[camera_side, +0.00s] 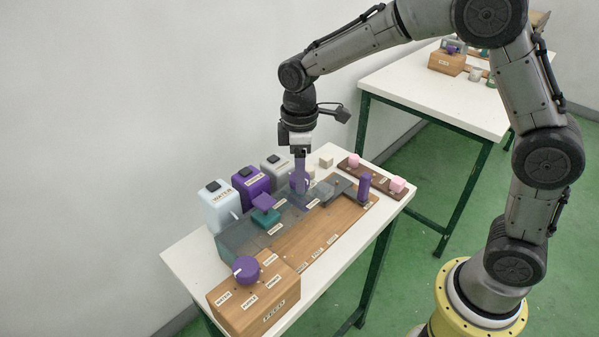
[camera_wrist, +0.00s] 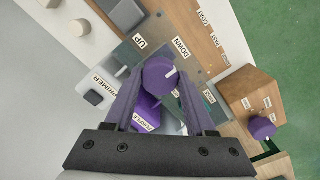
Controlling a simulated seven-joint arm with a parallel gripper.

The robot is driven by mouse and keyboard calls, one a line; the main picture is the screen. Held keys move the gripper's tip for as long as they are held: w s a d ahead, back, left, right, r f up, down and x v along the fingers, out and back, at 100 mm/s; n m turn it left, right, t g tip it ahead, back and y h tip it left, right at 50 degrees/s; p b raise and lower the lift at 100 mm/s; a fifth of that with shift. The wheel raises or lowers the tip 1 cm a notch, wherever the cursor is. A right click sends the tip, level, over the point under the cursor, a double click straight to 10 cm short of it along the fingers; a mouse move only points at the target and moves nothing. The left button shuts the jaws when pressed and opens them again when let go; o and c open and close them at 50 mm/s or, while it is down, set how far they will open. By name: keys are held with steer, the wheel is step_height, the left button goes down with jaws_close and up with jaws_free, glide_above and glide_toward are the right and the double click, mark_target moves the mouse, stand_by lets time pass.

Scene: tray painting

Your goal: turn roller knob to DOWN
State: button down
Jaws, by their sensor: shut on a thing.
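The roller knob (camera_wrist: 157,72) is purple and round with a white mark on its right side, which points right and slightly up. The UP label (camera_wrist: 140,41) and the DOWN label (camera_wrist: 181,48) lie above it on the grey panel; the mark leans to the DOWN side, but I cannot tell if it lines up exactly. My gripper (camera_wrist: 156,84) has its two purple fingers on either side of the knob, shut on it. In the side view my gripper (camera_side: 300,188) points straight down at the panel, and its fingers mostly hide the knob.
A wooden box with another purple knob (camera_side: 246,268) stands at the near end of the white table. White, purple (camera_side: 250,186) and grey bottles line the back left.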

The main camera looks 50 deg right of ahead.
steer(key=shift+r, duration=0.15)
stand_by(0.3)
steer(key=shift+c, duration=1.2)
jaws_free()
step_height(320, 180, up, 14)
steer(key=shift+f, duration=0.2)
steer(key=shift+d, duration=0.1)
